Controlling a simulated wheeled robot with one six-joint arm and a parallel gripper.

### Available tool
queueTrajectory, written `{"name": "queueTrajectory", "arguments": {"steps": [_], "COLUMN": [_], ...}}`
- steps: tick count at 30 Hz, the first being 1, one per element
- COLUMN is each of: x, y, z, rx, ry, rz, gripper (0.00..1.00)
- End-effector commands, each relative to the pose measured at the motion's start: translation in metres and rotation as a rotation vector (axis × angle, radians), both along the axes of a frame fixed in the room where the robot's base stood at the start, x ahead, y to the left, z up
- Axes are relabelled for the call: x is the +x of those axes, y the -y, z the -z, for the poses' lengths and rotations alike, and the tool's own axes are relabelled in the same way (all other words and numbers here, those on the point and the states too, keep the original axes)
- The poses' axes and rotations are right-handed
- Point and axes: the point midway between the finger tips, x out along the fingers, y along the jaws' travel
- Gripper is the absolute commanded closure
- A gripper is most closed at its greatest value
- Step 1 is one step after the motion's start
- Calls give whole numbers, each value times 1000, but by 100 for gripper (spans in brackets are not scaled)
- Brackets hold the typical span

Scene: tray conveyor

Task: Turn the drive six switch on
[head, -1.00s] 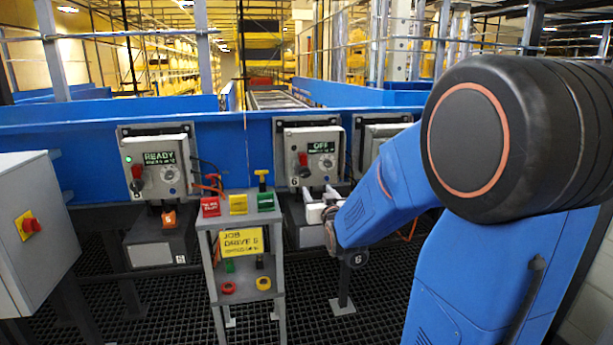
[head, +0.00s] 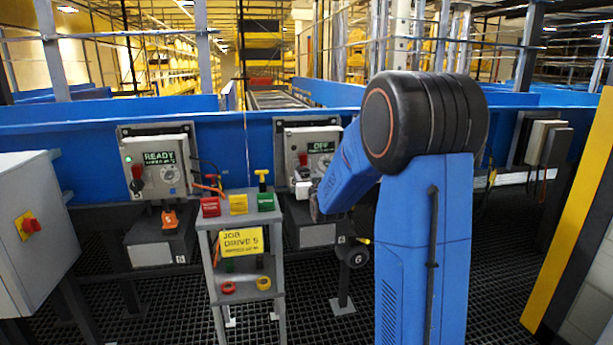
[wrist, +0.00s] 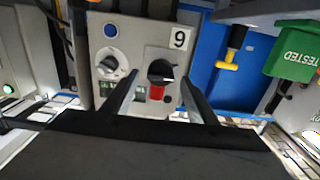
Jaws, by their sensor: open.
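The drive six box (head: 310,150) is the middle grey control box on the blue conveyor side, and its display reads OFF. Its rotary switch (head: 303,160) has a red handle above a black knob, partly hidden by my gripper (head: 303,187) in the head view. In the wrist view the box appears upside down, its 6 label (wrist: 179,39) looking like a 9. There the switch's black knob and red handle (wrist: 156,92) lie between the two fingers of my gripper (wrist: 158,75). The gripper is open; I cannot tell whether a finger touches the switch.
A similar box (head: 158,160) to the left reads READY with a green lamp. A grey stand (head: 240,200) with red, yellow and green blocks and a yellow job sign (head: 241,240) stands left of my gripper. A grey cabinet (head: 35,225) is at far left.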

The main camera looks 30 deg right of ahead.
Motion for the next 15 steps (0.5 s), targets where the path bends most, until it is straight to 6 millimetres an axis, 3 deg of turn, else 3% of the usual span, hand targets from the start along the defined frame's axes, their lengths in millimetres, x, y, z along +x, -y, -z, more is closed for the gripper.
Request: {"name": "queueTrajectory", "arguments": {"steps": [6, 15], "x": [13, 14], "y": [4, 4], "z": [0, 0], "rx": [0, 0], "ry": [0, 0], "rz": [0, 0], "gripper": [47, 50]}}
